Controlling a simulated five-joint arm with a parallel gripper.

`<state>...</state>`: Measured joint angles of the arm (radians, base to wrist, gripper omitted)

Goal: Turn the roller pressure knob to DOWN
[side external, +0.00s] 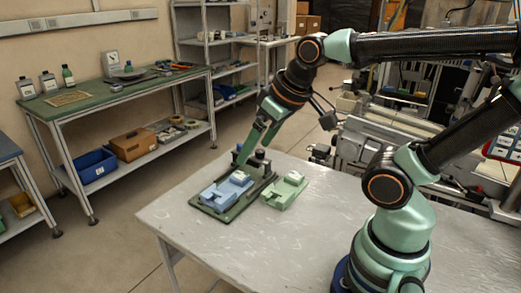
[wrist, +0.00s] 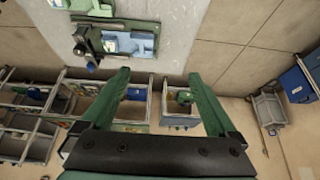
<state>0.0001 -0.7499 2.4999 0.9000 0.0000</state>
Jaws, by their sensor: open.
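The device (side external: 228,207) is a dark green base plate on the grey table, with a pale blue block (side external: 222,194) and dark upright parts at its back. A dark round knob (side external: 260,153) stands at the back of the device; I cannot tell its setting or read any marking. In the wrist view the device's blue block (wrist: 128,42) is near the top, with a dark knob-like part (wrist: 91,67) at its lower left. My gripper (side external: 245,151) is above the back of the device in the side view. In the wrist view my gripper (wrist: 158,73) is open, with nothing between its fingers.
A pale green block unit (side external: 284,191) lies right of the device. The table (side external: 180,234) is bare at its front. A green-topped bench (side external: 100,90) with bins stands at the left, and metal shelves (side external: 205,45) stand behind.

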